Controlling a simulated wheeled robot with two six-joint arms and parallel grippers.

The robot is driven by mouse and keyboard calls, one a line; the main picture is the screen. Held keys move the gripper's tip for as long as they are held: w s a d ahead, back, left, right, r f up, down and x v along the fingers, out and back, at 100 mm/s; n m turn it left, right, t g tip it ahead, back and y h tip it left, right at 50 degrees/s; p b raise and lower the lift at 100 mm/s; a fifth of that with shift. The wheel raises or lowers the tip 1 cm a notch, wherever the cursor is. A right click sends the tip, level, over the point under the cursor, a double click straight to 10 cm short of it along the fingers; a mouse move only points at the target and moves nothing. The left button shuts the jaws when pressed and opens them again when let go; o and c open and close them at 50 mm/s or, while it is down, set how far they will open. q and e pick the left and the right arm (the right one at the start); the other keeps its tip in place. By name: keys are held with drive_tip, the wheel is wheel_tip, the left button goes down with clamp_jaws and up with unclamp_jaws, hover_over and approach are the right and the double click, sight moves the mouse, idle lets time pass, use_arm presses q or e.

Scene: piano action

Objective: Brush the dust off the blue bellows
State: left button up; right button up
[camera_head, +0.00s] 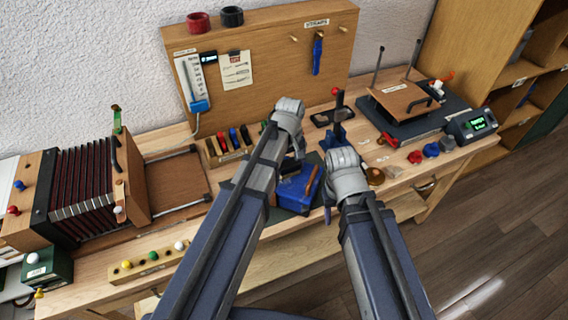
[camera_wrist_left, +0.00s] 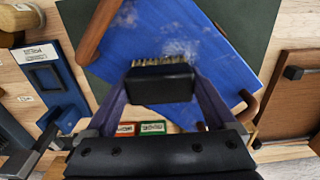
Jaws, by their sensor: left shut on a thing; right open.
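The blue bellows (camera_head: 298,190) lies on a dark mat in the middle of the bench, partly hidden by my arms. In the left wrist view the bellows (camera_wrist_left: 190,30) fills the upper middle, with pale dust patches on its blue face and brown wooden edges. My left gripper (camera_wrist_left: 160,88) is shut on a black brush (camera_wrist_left: 160,84) with short tan bristles. The brush is over the lower part of the blue face; I cannot tell if the bristles touch. My right gripper (camera_head: 329,205) is open, just right of the bellows, its fingers mostly hidden by its wrist.
A large bellows camera-like unit (camera_head: 85,190) stands at left. A back panel (camera_head: 265,75) rises behind. A blue-based press (camera_head: 335,130) stands close behind. Red and blue knobs (camera_head: 431,150) lie at right.

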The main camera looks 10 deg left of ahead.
use_arm(q)
drive_tip(key=shift+s+d+f, duration=0.1)
drive_tip(key=shift+s+d, duration=0.1)
drive_tip(key=shift+d, duration=0.8)
wheel_tip(320, 180, up, 6)
drive_tip(key=p, duration=0.6)
wheel_tip(320, 180, up, 3)
drive_tip(key=p, duration=0.3)
